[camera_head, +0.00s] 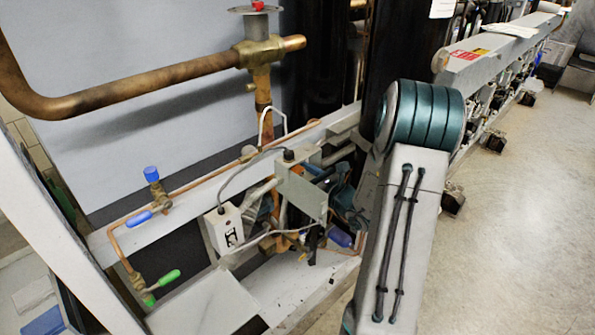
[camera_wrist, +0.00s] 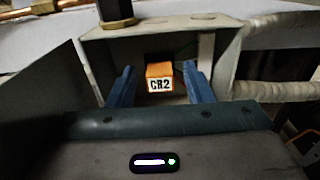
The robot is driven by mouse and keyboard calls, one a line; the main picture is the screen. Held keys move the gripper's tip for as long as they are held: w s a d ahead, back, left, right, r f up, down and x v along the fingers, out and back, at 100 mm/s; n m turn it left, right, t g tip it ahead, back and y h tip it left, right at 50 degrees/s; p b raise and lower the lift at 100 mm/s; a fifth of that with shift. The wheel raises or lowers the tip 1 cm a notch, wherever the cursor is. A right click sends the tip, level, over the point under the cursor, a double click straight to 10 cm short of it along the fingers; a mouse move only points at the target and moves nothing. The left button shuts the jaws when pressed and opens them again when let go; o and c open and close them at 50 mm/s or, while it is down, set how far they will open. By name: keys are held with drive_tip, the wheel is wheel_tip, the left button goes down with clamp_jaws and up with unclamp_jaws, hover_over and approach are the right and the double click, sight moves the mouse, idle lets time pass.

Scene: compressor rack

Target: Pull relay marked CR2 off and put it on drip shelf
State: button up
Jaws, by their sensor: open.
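The relay marked CR2 (camera_wrist: 160,78) is a small orange block with a white label, set inside an open grey metal box (camera_wrist: 105,50) in the wrist view. My gripper (camera_wrist: 158,68) is open, with one blue finger on each side of the relay. Small gaps seem to show beside it; I cannot tell whether either finger touches. In the head view the relay is not discernible, and my arm covers part of the area. A flat grey plate (camera_head: 208,303) lies low at the front; I cannot tell whether it is the drip shelf.
A white switch box (camera_head: 224,228), copper pipe (camera_head: 130,90) and blue- and green-handled valves (camera_head: 168,278) stand left of the work area. Cables and hoses crowd the rack's middle. A long grey rail (camera_head: 490,52) runs back right. Open floor (camera_head: 520,220) lies to the right.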

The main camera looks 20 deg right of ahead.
sight(302, 173)
idle(0.3)
clamp_jaws()
drive_tip(key=shift+v, duration=3.05)
drive_tip(key=shift+r, duration=0.15)
